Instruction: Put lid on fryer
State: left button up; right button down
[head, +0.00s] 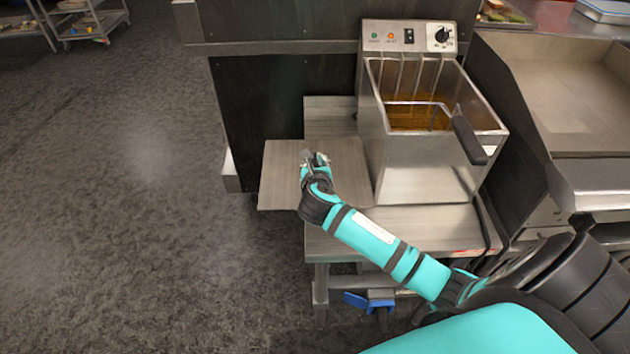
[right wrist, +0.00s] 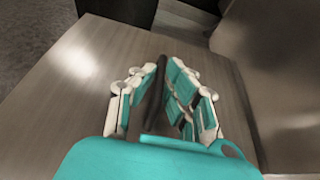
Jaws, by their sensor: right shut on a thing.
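The fryer (head: 425,172) is a steel box with an open top, amber oil and a wire basket (head: 415,103) with a black handle. The lid (head: 280,182), a flat metal plate, is left of the fryer and reaches past the stand's left edge. It fills much of the right wrist view (right wrist: 70,105). My right gripper (head: 315,159) is above the lid. In the right wrist view its fingers (right wrist: 166,88) are shut on the lid's dark upright handle (right wrist: 157,95). I cannot tell whether the lid touches the stand. My left gripper is not in view.
The fryer stands on a low metal stand (head: 350,243). A control panel (head: 408,37) rises at the fryer's back. A steel griddle (head: 565,95) is on the right. A dark cabinet (head: 270,110) is behind the lid. Open floor (head: 120,200) lies to the left.

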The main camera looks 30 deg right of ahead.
jog(key=shift+f+b, duration=0.55)
jog(key=shift+f, duration=2.1)
jog(key=shift+f, duration=0.1)
jog(key=c, duration=1.5)
grip_release()
jog(key=shift+o, duration=0.5)
